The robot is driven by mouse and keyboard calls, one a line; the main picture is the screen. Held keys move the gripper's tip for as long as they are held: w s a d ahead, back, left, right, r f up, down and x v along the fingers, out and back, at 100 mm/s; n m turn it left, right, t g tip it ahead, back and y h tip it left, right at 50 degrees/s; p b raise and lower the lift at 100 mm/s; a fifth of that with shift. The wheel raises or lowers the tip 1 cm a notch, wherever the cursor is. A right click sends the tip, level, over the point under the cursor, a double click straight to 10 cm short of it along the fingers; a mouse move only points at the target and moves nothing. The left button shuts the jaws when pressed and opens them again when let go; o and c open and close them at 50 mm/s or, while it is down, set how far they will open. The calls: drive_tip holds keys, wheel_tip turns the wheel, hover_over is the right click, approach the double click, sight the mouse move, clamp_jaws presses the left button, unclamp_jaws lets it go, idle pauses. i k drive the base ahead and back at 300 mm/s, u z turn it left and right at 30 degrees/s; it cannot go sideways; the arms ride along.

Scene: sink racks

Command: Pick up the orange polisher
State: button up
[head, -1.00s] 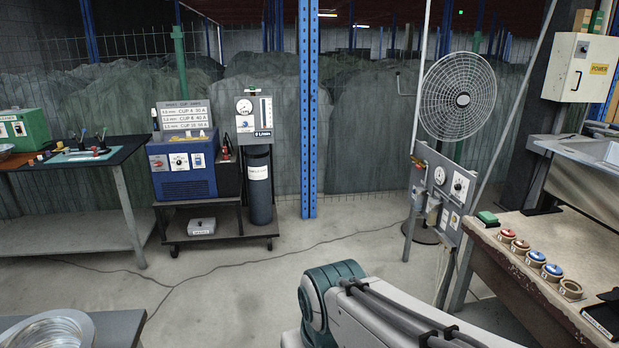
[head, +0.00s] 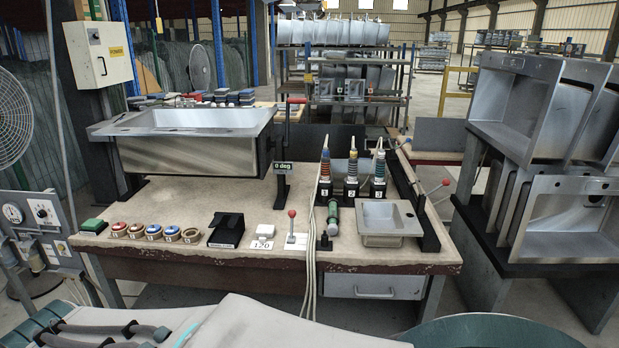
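Several upright polishers stand in numbered black holders at the back right of the workbench in the head view. The left one (head: 325,168), the middle one (head: 352,168) and the right one (head: 379,168) have coloured bands. They are too small to tell surely which is the orange polisher. A green tool (head: 332,217) stands in front of them. My gripper is out of view; only parts of my own arm show at the bottom, well short of the bench.
The workbench (head: 190,205) carries a large sink, a small sink (head: 383,226), numbered round pads, a black box (head: 227,230) and a red-knobbed lever (head: 292,229). Pale cables hang over the front edge (head: 312,262). Racked sinks (head: 560,110) stand right; a fan and control panel (head: 38,218) stand left.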

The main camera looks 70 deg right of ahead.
sight(325, 181)
drive_tip(key=z, duration=2.45)
drive_tip(key=i, duration=1.65)
